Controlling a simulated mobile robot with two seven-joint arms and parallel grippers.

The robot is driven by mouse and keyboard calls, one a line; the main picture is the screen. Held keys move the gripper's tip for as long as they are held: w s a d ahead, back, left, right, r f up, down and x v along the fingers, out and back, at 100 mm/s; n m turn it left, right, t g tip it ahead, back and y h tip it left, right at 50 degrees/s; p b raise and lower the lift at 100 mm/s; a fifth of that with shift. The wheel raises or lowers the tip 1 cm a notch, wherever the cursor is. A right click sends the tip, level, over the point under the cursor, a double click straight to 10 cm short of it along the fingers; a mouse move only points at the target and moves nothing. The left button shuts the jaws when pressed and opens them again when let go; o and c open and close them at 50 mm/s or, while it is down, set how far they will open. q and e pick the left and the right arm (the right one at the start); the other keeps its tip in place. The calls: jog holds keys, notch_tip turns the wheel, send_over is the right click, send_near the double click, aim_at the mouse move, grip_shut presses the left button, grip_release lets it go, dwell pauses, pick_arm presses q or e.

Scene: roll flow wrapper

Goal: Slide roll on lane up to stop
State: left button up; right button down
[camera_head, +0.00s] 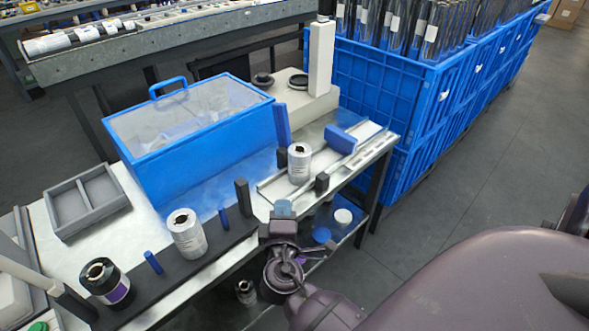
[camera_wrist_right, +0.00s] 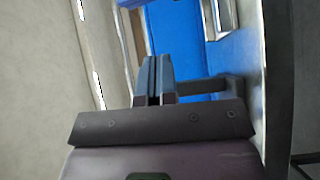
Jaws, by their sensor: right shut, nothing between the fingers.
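A white roll (camera_head: 299,165) stands upright at the left part of the metal lane (camera_head: 362,153) on the bench. A blue block (camera_head: 342,139), possibly the stop, sits along the lane to the right of the roll. My right gripper (camera_head: 283,212) is at the bench's front edge, in front of and left of the roll, apart from it. In the right wrist view its fingers (camera_wrist_right: 153,82) are shut with nothing between them. The roll cannot be made out in that view. My left gripper is not in view.
Two more rolls, one white (camera_head: 187,236) and one dark (camera_head: 106,283), stand on a black strip with blue and dark posts. A blue box with clear lid (camera_head: 205,157) stands behind. Short dark posts (camera_head: 322,182) flank the lane. Blue crates (camera_head: 380,95) stand right.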

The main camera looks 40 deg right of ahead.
aim_at(304, 163)
jog(key=shift+n, duration=0.3)
jog(key=x, duration=0.9)
jog(key=shift+w+d, duration=0.1)
jog(key=d, duration=0.1)
jog(key=w+d, duration=0.1)
jog(key=d, duration=0.1)
jog(key=shift+d, duration=0.75)
jog(key=d, duration=0.3)
jog(key=shift+w+d+f, duration=0.1)
jog(key=shift+w+d, duration=0.1)
jog(key=shift+d, duration=0.1)
